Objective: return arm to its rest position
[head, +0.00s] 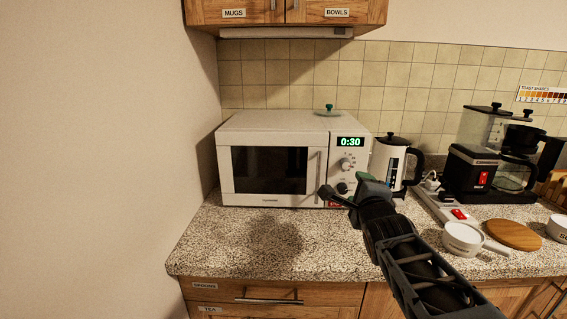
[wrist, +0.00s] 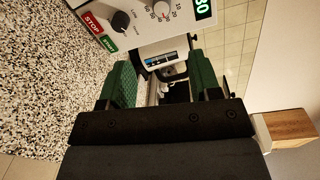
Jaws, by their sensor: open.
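My gripper (head: 342,194) reaches up from the lower right in the head view, in front of the microwave's control panel. In the wrist view its two green fingers (wrist: 160,85) stand apart with nothing held between them. The white microwave (head: 268,158) stands on the counter with its door shut. Its display (head: 350,142) reads 0:30. The wrist view shows its knobs and the red STOP button (wrist: 92,22) with a green button (wrist: 109,43) beside it. In the head view my gripper hides part of the lower panel.
A white kettle (head: 390,160) stands right of the microwave. A coffee maker (head: 482,172), a power strip (head: 452,208), a white pan (head: 463,238) and a round wooden board (head: 513,235) sit farther right. The speckled counter (head: 240,240) is clear in front of the microwave. Cupboards (head: 285,12) hang above.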

